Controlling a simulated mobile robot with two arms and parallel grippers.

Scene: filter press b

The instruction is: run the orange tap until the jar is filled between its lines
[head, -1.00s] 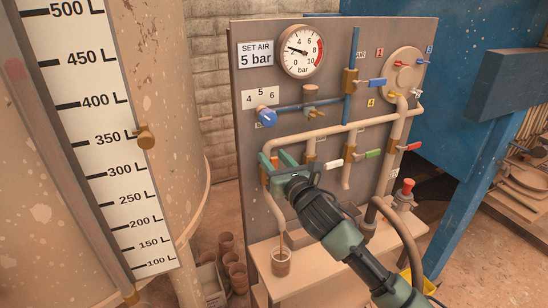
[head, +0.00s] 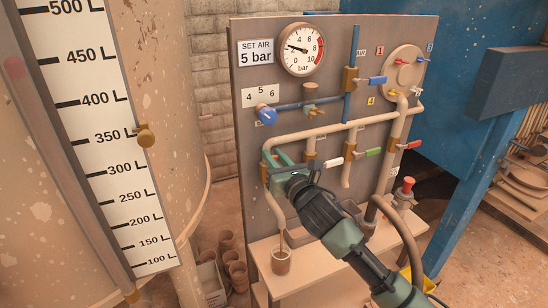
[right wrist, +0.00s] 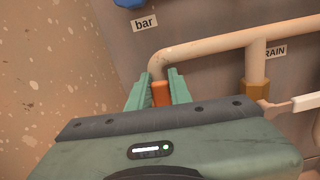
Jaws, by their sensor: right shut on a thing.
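My right gripper (head: 274,159) is at the left end of the pipe on the panel. In the right wrist view its two green fingers (right wrist: 158,92) are closed on the orange tap (right wrist: 160,94), one on each side. In the head view the fingers hide most of the tap. The jar (head: 281,263) stands upright on the bench under the bent outlet pipe (head: 275,213). A thin brown stream shows between the outlet and the jar. The jar looks brown, but its lines and level are too small to read. My left gripper is not in view.
The grey panel (head: 250,140) carries a gauge (head: 299,50), blue (head: 376,81), white (head: 333,162) and green (head: 373,153) taps. The white one is close to my gripper. A tank with a litre scale (head: 122,135) stands at left. Brown pots (head: 236,273) sit below left of the bench.

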